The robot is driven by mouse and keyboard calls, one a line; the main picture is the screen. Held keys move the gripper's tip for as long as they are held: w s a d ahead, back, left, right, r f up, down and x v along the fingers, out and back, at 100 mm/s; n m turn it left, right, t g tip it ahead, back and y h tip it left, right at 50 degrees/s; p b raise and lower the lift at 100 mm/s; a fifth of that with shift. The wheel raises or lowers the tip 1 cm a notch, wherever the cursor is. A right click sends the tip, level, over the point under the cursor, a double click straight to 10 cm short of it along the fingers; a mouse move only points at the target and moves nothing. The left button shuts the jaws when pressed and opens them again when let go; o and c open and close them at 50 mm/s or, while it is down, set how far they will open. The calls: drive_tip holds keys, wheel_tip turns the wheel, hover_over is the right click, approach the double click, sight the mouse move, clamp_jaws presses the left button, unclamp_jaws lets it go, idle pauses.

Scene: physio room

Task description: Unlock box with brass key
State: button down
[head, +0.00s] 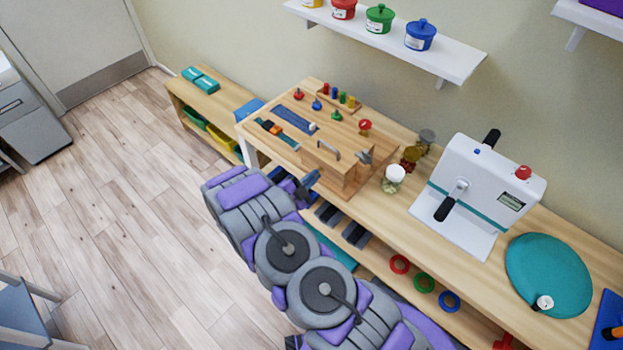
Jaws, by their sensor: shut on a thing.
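A wooden box (327,168) with a grey handle on top stands at the front right corner of a wooden activity board (290,103) on the bench. A small grey metal fitting (365,157) sits at its right; I cannot tell if it is the lock. My gripper (312,180), dark and small, is just left of the box's front, low beside the bench edge. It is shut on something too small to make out. I cannot pick out the brass key anywhere. My grey and purple arm covers part of the bench front.
A clear jar with a white lid (394,178) and other jars (411,157) stand right of the box. A white crank machine (483,190) and a teal disc (548,275) are farther right. A wall shelf (440,60) with coloured pots hangs above.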

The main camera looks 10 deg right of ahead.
drive_tip(key=m+b, duration=0.5)
drive_tip(key=m, duration=0.1)
drive_tip(key=shift+f, duration=0.15)
drive_tip(key=shift+m, duration=0.3)
drive_tip(key=c, duration=1.3)
unclamp_jaws()
drive_tip(key=p+v, duration=0.1)
drive_tip(key=v, duration=1.6)
drive_tip(key=shift+a+p, duration=0.15)
drive_tip(key=shift+p, duration=0.15)
drive_tip(key=shift+s, duration=0.1)
